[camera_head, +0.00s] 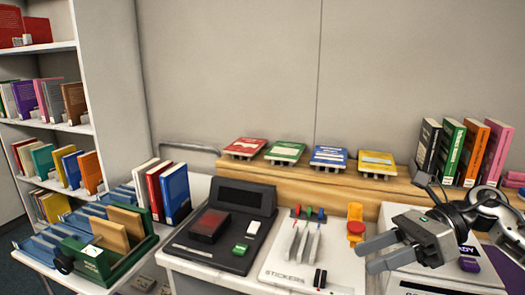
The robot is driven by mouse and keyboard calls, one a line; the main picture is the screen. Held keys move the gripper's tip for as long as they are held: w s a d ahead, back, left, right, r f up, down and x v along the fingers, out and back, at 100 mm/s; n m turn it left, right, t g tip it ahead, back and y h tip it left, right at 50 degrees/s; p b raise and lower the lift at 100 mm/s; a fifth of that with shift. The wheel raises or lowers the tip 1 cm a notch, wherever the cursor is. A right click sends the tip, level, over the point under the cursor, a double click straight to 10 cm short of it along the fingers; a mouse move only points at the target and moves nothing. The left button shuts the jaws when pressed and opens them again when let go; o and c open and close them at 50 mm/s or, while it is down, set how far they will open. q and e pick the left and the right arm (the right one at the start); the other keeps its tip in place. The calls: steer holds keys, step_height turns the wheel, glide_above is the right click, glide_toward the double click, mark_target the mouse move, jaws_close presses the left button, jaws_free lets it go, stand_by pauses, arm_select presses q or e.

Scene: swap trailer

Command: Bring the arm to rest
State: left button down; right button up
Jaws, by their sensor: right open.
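My right gripper (368,256) reaches in from the right edge, above the right end of the desk. Its two grey fingers point left and stand apart with nothing between them. The wrist and cables of my right arm show behind it. My left gripper is not in view.
Below is a desk with a black scanner-like device (258,200) and a white "STICKERS" board (280,255). A wooden ledge (330,183) holds several coloured booklets and upright books.

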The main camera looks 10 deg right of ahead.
steer(key=w+a+f+m+t+h, duration=0.1)
steer(key=a+f+m+t, duration=0.35)
steer(key=m+t, duration=0.65)
steer(key=w+a+f+m+t, duration=0.1)
steer(key=a+f+m+t, duration=0.35)
steer(key=m, duration=1.15)
steer(key=s+a+f+m+g+h, duration=0.1)
steer(key=s+f+m+g+h, duration=0.2)
steer(key=s+f+m, duration=0.3)
steer(key=s+a+f+m+g+h, duration=0.1)
steer(key=s+f+m+g+h, duration=0.2)
steer(key=f+m, duration=1)
steer(key=s+f+h, duration=0.1)
steer(key=s+h, duration=0.2)
steer(key=s, duration=0.1)
steer(key=shift+s, duration=0.2)
steer(key=shift+d+g, duration=0.1)
steer(key=shift+g, duration=0.15)
